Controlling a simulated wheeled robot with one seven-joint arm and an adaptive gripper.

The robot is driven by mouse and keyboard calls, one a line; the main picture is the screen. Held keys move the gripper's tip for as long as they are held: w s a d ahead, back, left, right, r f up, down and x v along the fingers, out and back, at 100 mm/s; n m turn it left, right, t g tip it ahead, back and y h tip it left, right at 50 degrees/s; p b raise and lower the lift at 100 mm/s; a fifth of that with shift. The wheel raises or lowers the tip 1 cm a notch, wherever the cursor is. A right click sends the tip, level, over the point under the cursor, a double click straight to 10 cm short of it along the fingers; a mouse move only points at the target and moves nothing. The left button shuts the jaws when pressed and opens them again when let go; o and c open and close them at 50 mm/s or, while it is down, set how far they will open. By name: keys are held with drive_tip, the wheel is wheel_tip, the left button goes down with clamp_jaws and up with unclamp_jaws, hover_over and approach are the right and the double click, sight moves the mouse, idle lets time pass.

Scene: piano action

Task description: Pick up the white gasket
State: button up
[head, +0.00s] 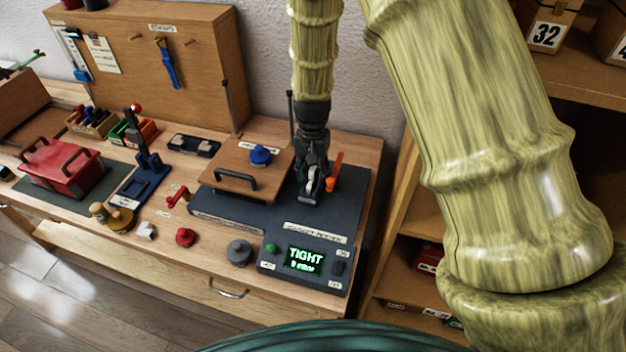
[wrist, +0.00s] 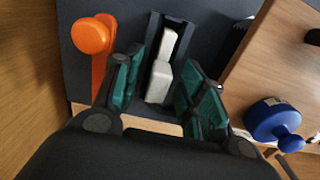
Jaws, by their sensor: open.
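A white piece that appears to be the gasket (wrist: 158,84) sits in a narrow dark slot holder (wrist: 181,35) in the wrist view. My gripper (wrist: 163,62) is open, with one teal-padded finger on each side of it. I cannot tell whether either finger touches it. In the head view my gripper (head: 311,186) points down at the right part of the dark tester base (head: 338,215), and its fingers largely hide the white piece.
An orange lever (head: 335,166) stands right beside my gripper. A wooden lid with a handle (head: 240,178) and blue knob (head: 260,155) lies to the left. The tester display (head: 305,259) reads TIGHT.

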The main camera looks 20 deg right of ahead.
drive_tip(key=shift+s+d+r, duration=0.1)
drive_tip(key=shift+s+r, duration=0.2)
drive_tip(key=shift+s, duration=0.1)
drive_tip(key=shift+c, duration=0.5)
drive_tip(key=c, duration=0.3)
drive_tip(key=shift+w+f, duration=0.1)
drive_tip(key=shift+w, duration=0.1)
clamp_jaws()
drive_tip(key=shift+s, duration=0.15)
